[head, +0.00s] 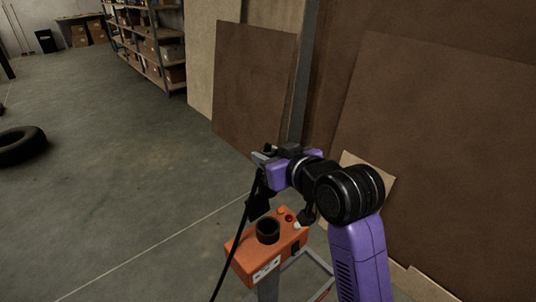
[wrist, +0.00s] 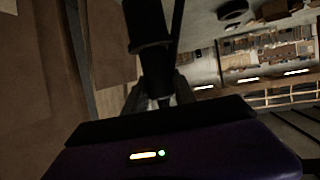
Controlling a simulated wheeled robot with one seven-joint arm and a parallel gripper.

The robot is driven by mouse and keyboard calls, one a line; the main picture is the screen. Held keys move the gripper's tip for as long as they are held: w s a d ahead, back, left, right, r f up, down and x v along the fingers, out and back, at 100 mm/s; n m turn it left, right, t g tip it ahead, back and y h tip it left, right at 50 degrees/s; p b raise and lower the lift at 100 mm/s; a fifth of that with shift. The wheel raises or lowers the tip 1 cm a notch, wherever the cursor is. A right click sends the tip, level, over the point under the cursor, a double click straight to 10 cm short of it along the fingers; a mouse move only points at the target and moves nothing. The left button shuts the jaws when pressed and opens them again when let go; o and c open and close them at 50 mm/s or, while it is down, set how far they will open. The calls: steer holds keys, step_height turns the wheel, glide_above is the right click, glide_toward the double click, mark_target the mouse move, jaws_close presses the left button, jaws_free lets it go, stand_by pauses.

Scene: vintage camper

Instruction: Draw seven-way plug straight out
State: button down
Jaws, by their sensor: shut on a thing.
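My gripper (head: 264,160) is shut on the black seven-way plug (head: 259,206), which hangs below the fingers. The black round socket (head: 268,231) stands on top of an orange box (head: 245,250). The plug's lower end shows just above and left of the socket; I cannot tell the exact gap between them. A black cable (head: 236,240) runs down past the box's left side. In the wrist view the plug (wrist: 150,40) sits between my gripper's fingers (wrist: 158,98), its wider end toward the top edge. The socket is not visible there.
The orange box has a red button (head: 289,217) and other controls and stands on a grey metal frame (head: 308,268). Brown panels (head: 450,150) lean close on the right. A tire (head: 20,145) lies far left. Shelves (head: 150,45) stand at the back.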

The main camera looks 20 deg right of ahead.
mark_target(273, 194)
steer(key=shift+f+b, duration=3.1)
steer(key=shift+f, duration=2.3)
steer(key=shift+r+p, duration=2.05)
steer(key=shift+p, duration=0.05)
steer(key=shift+f, duration=0.1)
